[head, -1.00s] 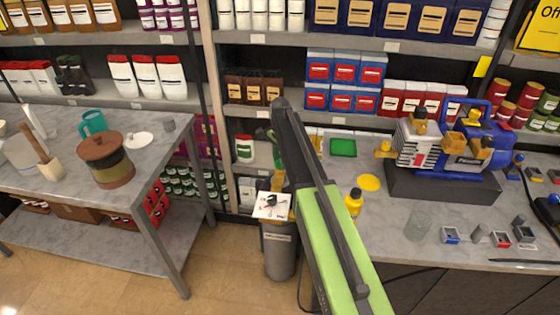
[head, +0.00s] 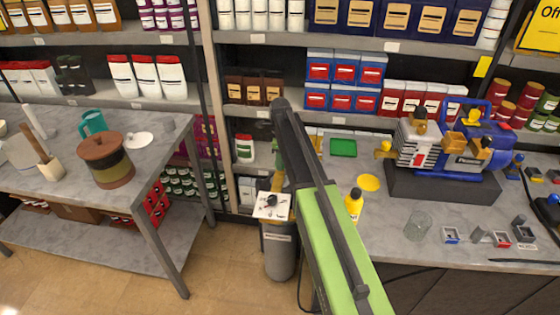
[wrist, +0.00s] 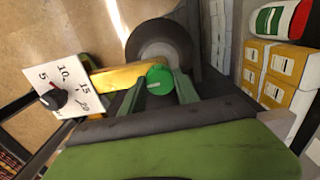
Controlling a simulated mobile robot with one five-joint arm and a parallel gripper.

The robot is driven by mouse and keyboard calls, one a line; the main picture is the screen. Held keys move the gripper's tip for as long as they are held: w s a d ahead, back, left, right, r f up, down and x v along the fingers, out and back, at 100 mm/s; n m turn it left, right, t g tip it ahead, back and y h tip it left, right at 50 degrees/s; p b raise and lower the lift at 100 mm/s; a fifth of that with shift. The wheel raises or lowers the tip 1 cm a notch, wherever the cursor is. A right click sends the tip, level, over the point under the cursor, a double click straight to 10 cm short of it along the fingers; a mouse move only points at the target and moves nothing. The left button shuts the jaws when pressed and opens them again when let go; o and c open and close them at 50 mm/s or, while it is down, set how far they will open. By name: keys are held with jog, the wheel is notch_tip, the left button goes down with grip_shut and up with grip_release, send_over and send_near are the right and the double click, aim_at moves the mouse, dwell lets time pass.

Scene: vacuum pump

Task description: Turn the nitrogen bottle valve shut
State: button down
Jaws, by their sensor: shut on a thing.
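The nitrogen bottle (head: 279,255) is a grey cylinder standing on the floor between the shelf table and the bench. Its top is partly hidden by my arm in the head view. In the wrist view, the round green valve knob (wrist: 159,76) sits at the end of a brass-coloured valve body (wrist: 113,78). My gripper (wrist: 158,88) has its two green fingers on either side of the knob and is shut on it. A white dial card (head: 271,206) with a black knob stands beside the valve; its numbers show in the wrist view (wrist: 66,76).
The grey table (head: 160,160) stands to the left, with a lidded jar (head: 110,160) on it. The bench (head: 395,215) on the right holds a pump (head: 455,145) and a yellow bottle (head: 354,204). Stocked shelves stand behind. Floor is free at front left.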

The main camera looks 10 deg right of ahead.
dwell(0.4)
jog(key=c, duration=0.9)
grip_release()
notch_tip(320, 180, up, 17)
jog(key=p, duration=1.7)
jog(key=shift+r, duration=0.2)
